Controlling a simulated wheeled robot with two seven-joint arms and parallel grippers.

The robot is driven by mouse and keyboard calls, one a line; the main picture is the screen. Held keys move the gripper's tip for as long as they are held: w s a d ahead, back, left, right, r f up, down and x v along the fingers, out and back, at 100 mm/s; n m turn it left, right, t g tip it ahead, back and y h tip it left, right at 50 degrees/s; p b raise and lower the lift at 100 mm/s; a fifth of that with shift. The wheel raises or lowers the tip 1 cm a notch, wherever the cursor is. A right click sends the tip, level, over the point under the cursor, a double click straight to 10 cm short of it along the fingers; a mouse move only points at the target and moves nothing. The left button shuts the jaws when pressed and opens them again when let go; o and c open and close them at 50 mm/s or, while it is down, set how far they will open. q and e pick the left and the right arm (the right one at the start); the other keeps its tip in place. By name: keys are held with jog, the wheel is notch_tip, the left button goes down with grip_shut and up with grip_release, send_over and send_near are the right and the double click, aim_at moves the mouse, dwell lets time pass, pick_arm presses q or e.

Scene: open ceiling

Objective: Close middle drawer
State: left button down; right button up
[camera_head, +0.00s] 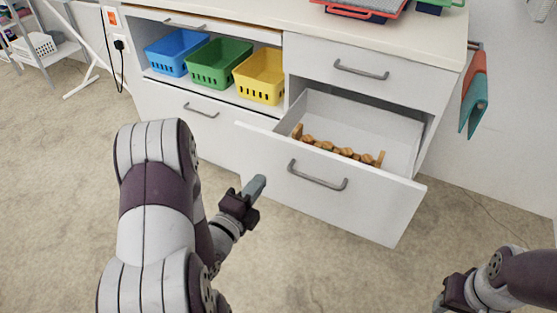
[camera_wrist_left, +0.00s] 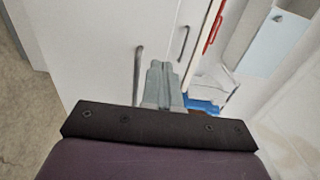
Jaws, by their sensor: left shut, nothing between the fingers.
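The middle drawer (camera_head: 335,190) of the white cabinet is pulled out, with a grey bar handle (camera_head: 318,175) on its front. Turned wooden pieces (camera_head: 340,150) lie inside it. My left gripper (camera_head: 258,185) is shut and empty, just left of the drawer handle in the head view and in front of the drawer's left part; I cannot tell whether it touches the front. Its shut fingers also show in the left wrist view (camera_wrist_left: 160,70), beside a grey handle (camera_wrist_left: 138,75). My right gripper (camera_head: 441,301) is partly cut off at the bottom right, away from the drawer.
The drawer above (camera_head: 361,72) is shut. Blue (camera_head: 177,52), green (camera_head: 219,63) and yellow (camera_head: 259,77) baskets stand in the open shelf at left. Red and teal cloths (camera_head: 474,95) hang at the cabinet's right side. The carpet (camera_head: 330,260) in front is clear.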

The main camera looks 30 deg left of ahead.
aim_at(285, 148)
pick_arm(q)
jog(key=w+b, duration=0.1)
jog(key=w, duration=1)
jog(key=shift+d+b, duration=0.2)
jog(key=shift+b, duration=0.15)
pick_arm(e)
notch_tip(285, 148, down, 2)
